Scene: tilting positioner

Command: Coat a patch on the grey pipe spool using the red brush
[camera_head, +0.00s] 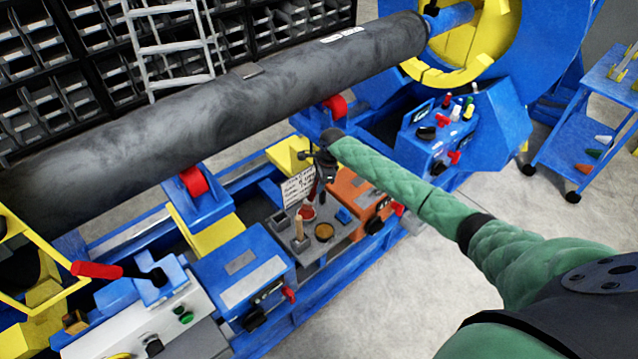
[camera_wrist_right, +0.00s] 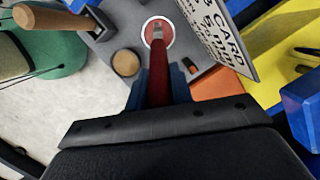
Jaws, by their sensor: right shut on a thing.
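The grey pipe spool (camera_head: 215,125) lies across the positioner in the head view, dark and mottled, with a small white label near its right end. My right gripper (camera_head: 318,168) hangs over the tool tray, below and in front of the pipe. It is shut on the red brush (camera_wrist_right: 158,82), whose handle sits between the blue fingers in the right wrist view. The pot also shows in the head view (camera_head: 307,212). My left gripper is not in view.
The grey tray (camera_wrist_right: 203,62) holds a wooden-handled tool (camera_wrist_right: 52,20) and a round tan thing (camera_wrist_right: 126,63). A lettered card (camera_head: 298,186) stands behind the pot. Red rollers (camera_head: 193,180) sit under the pipe. Yellow-and-blue machine parts flank the tray.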

